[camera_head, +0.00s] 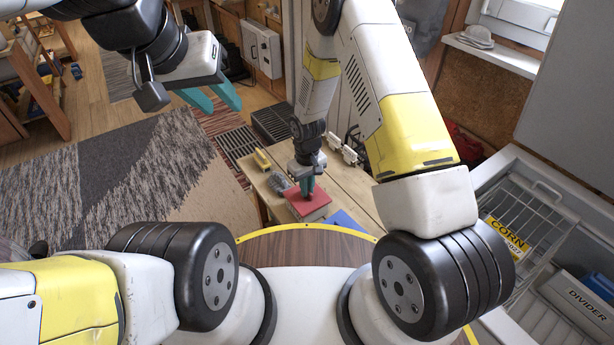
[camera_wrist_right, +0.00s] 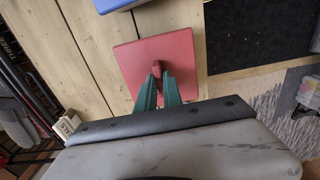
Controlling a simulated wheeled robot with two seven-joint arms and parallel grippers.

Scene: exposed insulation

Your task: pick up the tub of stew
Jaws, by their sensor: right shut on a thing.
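The tub (camera_head: 312,208) has a square red lid and a paler side, and stands on the wooden bench in the head view. Its red lid (camera_wrist_right: 145,62) with a raised red knob fills the middle of the right wrist view. My right gripper (camera_head: 307,190) points down over the lid. Its green fingers (camera_wrist_right: 157,85) are shut on the knob. Whether the tub's underside touches the bench cannot be told. My left gripper (camera_head: 214,96) is open and empty, high over the floor at upper left, far from the tub.
A blue item (camera_head: 346,222) lies close to the tub's right; its edge shows in the wrist view (camera_wrist_right: 117,3). A yellow item (camera_head: 262,160) and a grey object (camera_head: 279,182) are on the bench (camera_head: 345,190). An open chest with a wire basket (camera_head: 525,222) stands at right.

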